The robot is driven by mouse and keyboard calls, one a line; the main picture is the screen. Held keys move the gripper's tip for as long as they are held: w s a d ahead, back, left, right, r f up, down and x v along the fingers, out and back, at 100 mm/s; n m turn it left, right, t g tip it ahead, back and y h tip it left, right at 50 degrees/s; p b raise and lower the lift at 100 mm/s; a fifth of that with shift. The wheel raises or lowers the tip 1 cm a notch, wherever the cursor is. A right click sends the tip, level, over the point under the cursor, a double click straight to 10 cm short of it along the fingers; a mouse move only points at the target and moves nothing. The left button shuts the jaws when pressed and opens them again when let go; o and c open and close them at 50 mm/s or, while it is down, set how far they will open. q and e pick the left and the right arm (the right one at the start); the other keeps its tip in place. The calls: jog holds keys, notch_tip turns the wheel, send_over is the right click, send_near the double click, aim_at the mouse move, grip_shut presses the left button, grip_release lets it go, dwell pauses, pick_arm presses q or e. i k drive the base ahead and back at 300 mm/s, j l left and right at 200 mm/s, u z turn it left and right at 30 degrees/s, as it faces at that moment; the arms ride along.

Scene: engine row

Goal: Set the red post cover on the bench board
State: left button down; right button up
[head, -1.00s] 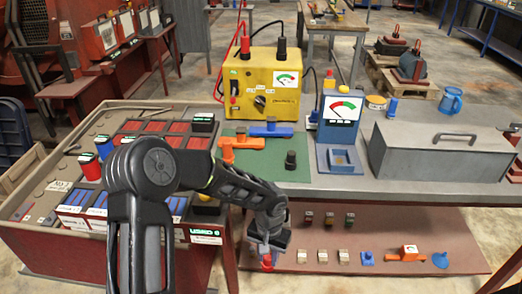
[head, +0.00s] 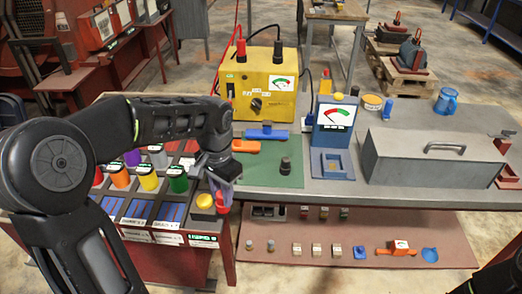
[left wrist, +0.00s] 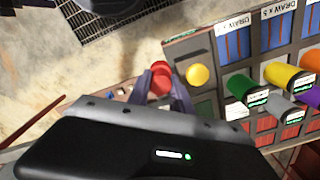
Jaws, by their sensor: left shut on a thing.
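My left gripper (head: 222,196) is shut on the red post cover (head: 222,209), holding it in the air beside the right edge of the tray of coloured cylinders. In the left wrist view the round red cover (left wrist: 160,77) shows between the two fingertips (left wrist: 162,92). The green board (head: 288,180) lies on the grey bench, to the right of my left gripper. A black post or knob (head: 285,164), an orange clamp-like piece and a blue one sit on it. My right gripper is not in view.
A yellow meter box (head: 262,85) stands behind the green board. A blue-framed meter (head: 334,125) and a grey lidded box (head: 430,160) stand to its right. A yellow knob (head: 205,201) is close to my left gripper. A lower shelf (head: 330,228) holds several small caps.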

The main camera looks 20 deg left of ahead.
aim_at(259, 170)
jog(key=i, duration=0.85)
